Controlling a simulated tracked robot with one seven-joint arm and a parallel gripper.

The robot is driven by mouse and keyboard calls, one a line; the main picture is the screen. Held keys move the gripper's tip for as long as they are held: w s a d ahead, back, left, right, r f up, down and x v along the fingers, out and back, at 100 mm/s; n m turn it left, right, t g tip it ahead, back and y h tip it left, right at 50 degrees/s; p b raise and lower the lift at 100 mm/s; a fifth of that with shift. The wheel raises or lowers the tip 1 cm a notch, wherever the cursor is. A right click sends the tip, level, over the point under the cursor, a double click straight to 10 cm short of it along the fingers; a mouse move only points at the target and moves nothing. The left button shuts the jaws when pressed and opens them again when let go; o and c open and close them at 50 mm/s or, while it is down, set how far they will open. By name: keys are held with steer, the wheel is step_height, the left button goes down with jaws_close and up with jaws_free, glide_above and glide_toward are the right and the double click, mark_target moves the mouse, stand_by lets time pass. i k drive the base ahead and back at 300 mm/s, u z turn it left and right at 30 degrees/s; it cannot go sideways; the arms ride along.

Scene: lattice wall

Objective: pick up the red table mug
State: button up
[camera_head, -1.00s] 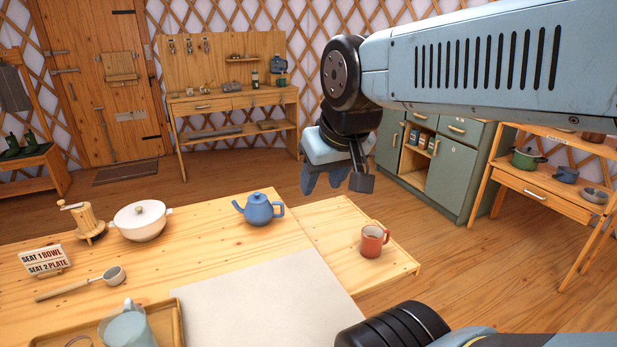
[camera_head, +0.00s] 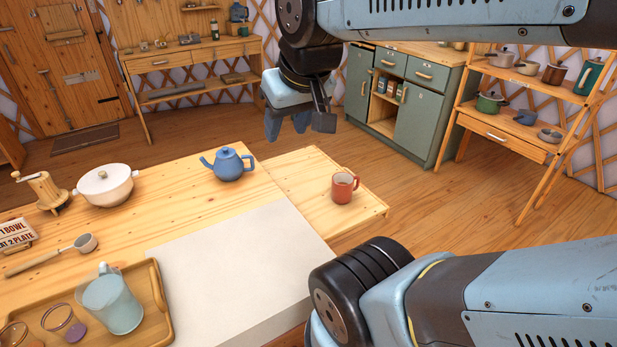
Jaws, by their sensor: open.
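The red mug (camera_head: 343,188) stands upright on the wooden side leaf at the right end of the table (camera_head: 290,172), with its handle towards the back right. My gripper (camera_head: 287,126) hangs in the air with its fingers pointing down, apart from the mug. In the picture it is above and to the left of the mug. Its jaws are open and nothing is between them.
A blue teapot (camera_head: 229,164) stands left of the mug. A white pot (camera_head: 104,185), a grinder (camera_head: 47,191), a ladle (camera_head: 52,255) and a tray (camera_head: 159,308) with a light blue pitcher (camera_head: 114,302) are further left. The pale mat (camera_head: 235,262) is bare.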

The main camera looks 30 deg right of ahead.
mark_target(342, 183)
steer(key=u, duration=0.25)
steer(key=k, duration=1.45)
steer(key=z, duration=0.35)
steer(key=i, duration=1.05)
steer(key=u, duration=0.05)
